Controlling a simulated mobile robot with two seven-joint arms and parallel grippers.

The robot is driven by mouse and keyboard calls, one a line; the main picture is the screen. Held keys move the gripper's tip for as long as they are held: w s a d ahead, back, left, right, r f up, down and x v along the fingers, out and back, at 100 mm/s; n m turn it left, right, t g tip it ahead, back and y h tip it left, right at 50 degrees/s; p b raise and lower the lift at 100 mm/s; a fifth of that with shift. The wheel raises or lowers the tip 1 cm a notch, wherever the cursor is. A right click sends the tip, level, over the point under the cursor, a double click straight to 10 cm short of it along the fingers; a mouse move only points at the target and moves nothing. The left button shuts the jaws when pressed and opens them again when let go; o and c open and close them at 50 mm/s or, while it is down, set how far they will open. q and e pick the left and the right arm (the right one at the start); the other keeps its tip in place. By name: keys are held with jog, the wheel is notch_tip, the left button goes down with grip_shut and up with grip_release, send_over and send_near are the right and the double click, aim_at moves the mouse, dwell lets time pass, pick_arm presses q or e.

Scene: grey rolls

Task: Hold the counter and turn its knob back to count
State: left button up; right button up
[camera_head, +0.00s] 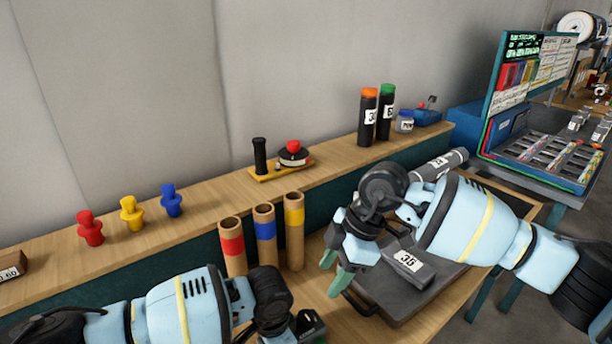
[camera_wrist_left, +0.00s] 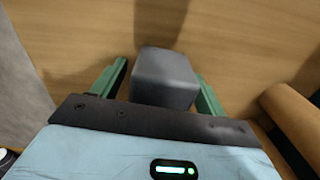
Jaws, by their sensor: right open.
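A yellow-based device (camera_head: 266,178) with a black upright handle and a red knob (camera_head: 293,147) stands on the back ledge. A small blue device (camera_head: 428,117) with a red-tipped lever stands further right. I cannot tell for sure which one is the counter. My right gripper (camera_head: 338,272) points down, open and empty, left of a grey block labelled 35 (camera_head: 408,263). My left gripper is low in the head view, its fingers hidden. In the left wrist view my left gripper (camera_wrist_left: 160,85) has its green fingers apart on either side of a grey block (camera_wrist_left: 165,78), with a gap at the left finger.
Red (camera_head: 90,228), yellow (camera_head: 131,212) and blue (camera_head: 171,200) pegs stand on the ledge. Cardboard tubes with red (camera_head: 232,246), blue (camera_head: 264,228) and yellow (camera_head: 294,215) bands stand between my arms. Dark cylinders (camera_head: 368,118) stand further back. A dark tray (camera_head: 395,310) lies under my right arm.

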pick_arm(q)
notch_tip(320, 180, up, 12)
jog(key=shift+r, duration=0.1)
dwell(0.7)
